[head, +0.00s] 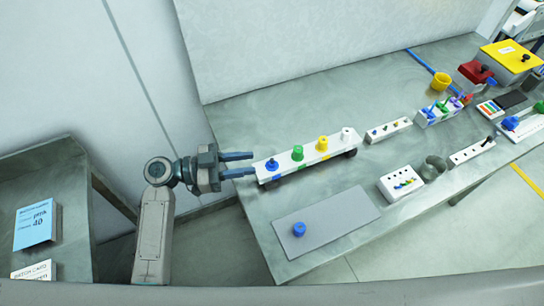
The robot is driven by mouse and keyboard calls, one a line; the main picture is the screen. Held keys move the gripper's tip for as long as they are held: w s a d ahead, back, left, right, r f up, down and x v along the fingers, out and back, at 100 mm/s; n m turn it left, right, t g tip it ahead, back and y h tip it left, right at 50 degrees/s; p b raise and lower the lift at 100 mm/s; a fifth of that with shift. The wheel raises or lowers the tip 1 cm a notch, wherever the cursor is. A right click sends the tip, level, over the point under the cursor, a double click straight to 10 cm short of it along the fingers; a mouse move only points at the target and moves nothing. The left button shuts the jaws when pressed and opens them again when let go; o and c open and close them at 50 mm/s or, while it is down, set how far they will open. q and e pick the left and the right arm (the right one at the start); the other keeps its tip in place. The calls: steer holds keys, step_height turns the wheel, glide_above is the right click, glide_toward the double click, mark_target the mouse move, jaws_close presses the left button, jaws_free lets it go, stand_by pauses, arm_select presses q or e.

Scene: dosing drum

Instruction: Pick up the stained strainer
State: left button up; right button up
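My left gripper (254,163) is open, its two blue-grey fingers pointing right. Its fingertips are close to the left end of a long white rack (291,163); I cannot tell whether they touch it. No strainer can be made out with certainty. A small grey, round, open-looking thing (434,167) stands near the right part of the bench and could be a strainer, but no stain can be told at this size. My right gripper is not in view.
The long rack carries blue, green, yellow and white pieces. A grey mat (335,222) with a blue piece (299,229) lies in front. A white block (400,183), small racks, a yellow cup (441,81) and red and yellow boxes crowd the bench's right. The back-left bench top is clear.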

mark_target(273, 159)
arm_select(q)
steer(key=shift+d+r+p, duration=0.1)
steer(key=shift+d+p, duration=0.2)
steer(key=shift+d, duration=0.85)
steer(key=shift+w+d+r+p, duration=0.1)
steer(key=shift+d+r+p, duration=0.05)
steer(key=shift+d+p, duration=0.15)
steer(key=d+p, duration=0.1)
steer(key=d, duration=0.1)
steer(key=d+p, duration=0.2)
steer(key=shift+w+r, duration=0.2)
steer(key=shift+d+f, duration=0.1)
steer(key=shift+d, duration=0.15)
steer(key=shift+w+f, duration=0.1)
jaws_close()
